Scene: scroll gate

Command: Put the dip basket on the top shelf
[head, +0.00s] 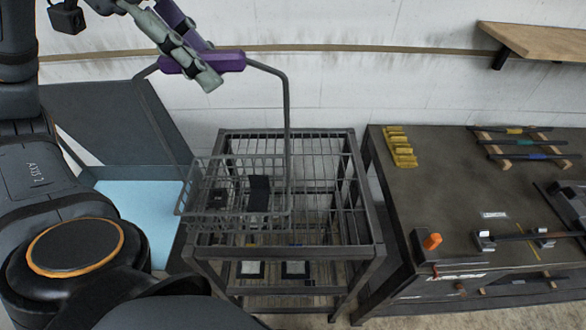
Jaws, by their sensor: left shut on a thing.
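The dip basket (187,200) is a grey wire basket with a tall hoop handle and a purple grip. Several dark pieces show inside it. My left gripper (207,70) is shut on the handle's grip at the top. The basket hangs below it, appearing level. In the picture it overlaps the left part of the dark metal rack's top (372,221); I cannot tell whether it touches. The rack has a slatted top shelf and lower shelves, partly hidden by the basket. My right gripper is not in view.
A tank with light blue liquid (150,222) and a raised dark lid (110,115) stands left of the rack. A dark workbench (440,190) with yellow blocks (399,146) and tools stands at right. A wooden wall shelf (540,40) is above it.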

